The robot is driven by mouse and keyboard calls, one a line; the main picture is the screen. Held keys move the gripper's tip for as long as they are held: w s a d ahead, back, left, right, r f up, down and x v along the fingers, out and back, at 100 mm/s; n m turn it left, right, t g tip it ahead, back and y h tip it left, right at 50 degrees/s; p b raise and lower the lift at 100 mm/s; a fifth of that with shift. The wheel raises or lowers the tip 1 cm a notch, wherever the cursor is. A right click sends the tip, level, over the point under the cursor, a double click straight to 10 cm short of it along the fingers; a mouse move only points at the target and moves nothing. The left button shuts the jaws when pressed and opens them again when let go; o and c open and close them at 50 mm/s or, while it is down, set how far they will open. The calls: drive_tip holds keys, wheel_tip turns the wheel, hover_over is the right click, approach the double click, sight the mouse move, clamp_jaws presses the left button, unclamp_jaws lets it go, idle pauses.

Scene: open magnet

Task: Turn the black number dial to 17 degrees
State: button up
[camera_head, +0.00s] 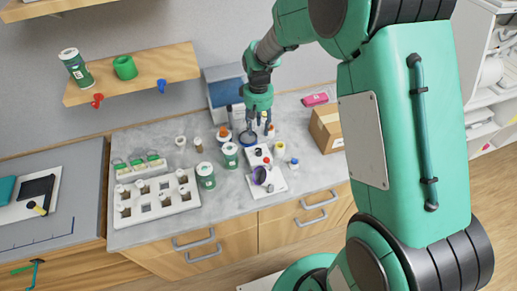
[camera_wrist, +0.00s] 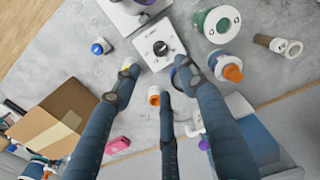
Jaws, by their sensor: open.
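The black number dial (camera_wrist: 161,49) sits on top of a white square box (camera_wrist: 149,60) on the grey counter. Small marks ring the dial, too small to read. In the head view the dial (camera_head: 258,152) is a small dark knob on its pale box, just in front of my gripper. My gripper (camera_head: 257,128) points down over the counter with its fingers spread and nothing between them. In the wrist view the spread fingers of my gripper (camera_wrist: 158,78) end just below the box in the picture, apart from the dial.
Green-and-white jars (camera_head: 230,154), small orange-topped bottles (camera_wrist: 232,73) and a blue-capped bottle (camera_wrist: 100,46) stand close around. A cardboard box (camera_head: 327,128) is at right, a white rack (camera_head: 157,197) at left.

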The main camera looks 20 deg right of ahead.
sight(259, 150)
drive_tip(key=shift+f, duration=0.15)
wheel_tip(259, 150, down, 14)
drive_tip(key=shift+r, duration=0.2)
idle(0.5)
clamp_jaws()
